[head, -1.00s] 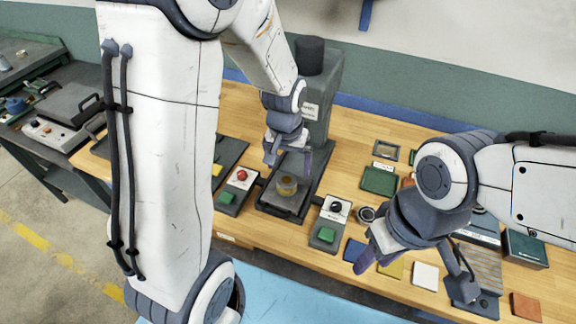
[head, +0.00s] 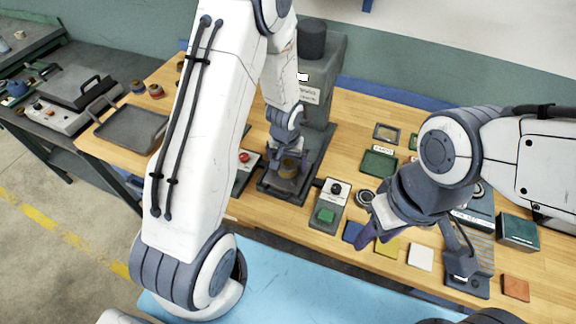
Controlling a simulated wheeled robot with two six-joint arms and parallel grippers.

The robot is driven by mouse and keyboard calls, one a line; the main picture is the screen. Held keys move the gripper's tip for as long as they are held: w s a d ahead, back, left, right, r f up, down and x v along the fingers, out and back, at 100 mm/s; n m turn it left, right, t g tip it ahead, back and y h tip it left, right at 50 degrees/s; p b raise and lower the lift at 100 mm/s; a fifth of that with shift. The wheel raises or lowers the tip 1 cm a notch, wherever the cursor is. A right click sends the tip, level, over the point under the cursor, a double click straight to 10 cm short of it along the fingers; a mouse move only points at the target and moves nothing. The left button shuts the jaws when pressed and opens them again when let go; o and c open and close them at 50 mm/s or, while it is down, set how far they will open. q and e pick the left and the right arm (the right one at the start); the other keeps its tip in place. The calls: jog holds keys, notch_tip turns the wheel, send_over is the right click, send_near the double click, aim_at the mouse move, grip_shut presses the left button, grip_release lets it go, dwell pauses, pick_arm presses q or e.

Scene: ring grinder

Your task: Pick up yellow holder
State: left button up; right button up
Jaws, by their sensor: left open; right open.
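My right gripper (head: 372,238) is open and empty over the front right of the wooden table, apart from the holder.
Coloured square pads, such as a white one (head: 420,257), lie front right. A dark tray (head: 130,133) is at the left.

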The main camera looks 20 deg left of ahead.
pick_arm(q)
grip_shut()
jog(key=shift+w, duration=0.1)
dwell(0.3)
